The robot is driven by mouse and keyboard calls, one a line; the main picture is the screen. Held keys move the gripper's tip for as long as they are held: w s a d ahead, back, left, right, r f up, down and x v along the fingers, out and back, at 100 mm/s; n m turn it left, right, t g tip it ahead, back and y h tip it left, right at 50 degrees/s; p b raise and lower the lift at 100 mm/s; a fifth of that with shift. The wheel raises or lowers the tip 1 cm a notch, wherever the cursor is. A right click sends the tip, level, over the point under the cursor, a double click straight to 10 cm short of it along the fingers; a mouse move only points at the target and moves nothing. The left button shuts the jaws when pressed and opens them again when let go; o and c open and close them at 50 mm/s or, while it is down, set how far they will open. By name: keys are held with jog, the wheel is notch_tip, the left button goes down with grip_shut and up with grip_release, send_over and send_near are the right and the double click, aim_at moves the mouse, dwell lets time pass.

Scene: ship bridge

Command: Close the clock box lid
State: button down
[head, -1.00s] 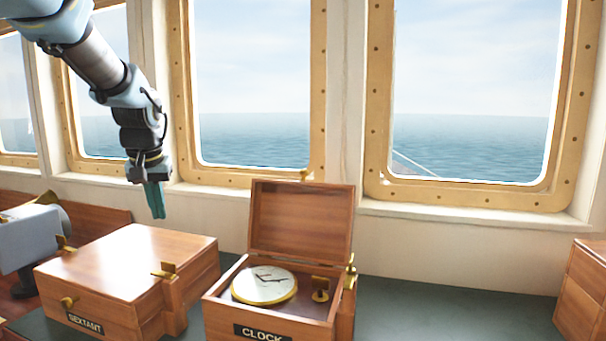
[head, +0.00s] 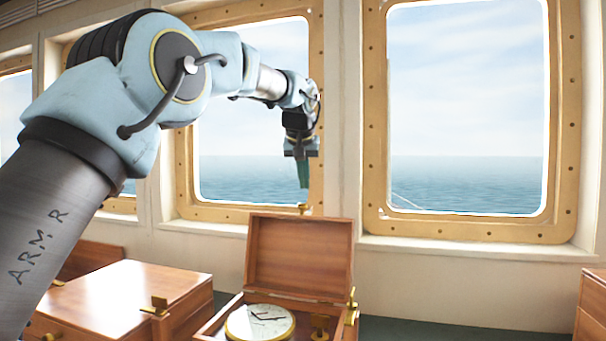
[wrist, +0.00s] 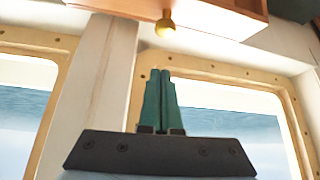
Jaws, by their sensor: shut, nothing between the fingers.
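The clock box (head: 210,329) is open in the head view, low in the middle. Its wooden lid (head: 300,256) stands raised at the back, with a small brass knob (head: 303,208) at its top edge. A round white-faced clock (head: 259,322) with a brass rim lies inside. My gripper (head: 303,187) points down, shut and empty, just above the knob in the picture; I cannot tell the depth between them. In the wrist view the green fingers (wrist: 160,75) are together, and the knob (wrist: 165,27) shows beyond their tips, apart from them, below the lid's edge (wrist: 215,18).
The closed sextant box (head: 125,290) stands to the left of the clock box. Another wooden box (head: 591,310) is at the right edge. Brass-framed windows (head: 468,110) line the wall behind. The dark counter (head: 450,332) is clear to the right.

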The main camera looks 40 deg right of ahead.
jog(key=shift+s+a+f+p, duration=0.15)
jog(key=shift+f+p, duration=0.35)
jog(key=shift+f, duration=0.65)
jog(key=shift+a+f+p, duration=0.2)
jog(key=shift+f+p, duration=0.25)
jog(key=shift+f, duration=0.65)
jog(key=shift+s, duration=0.1)
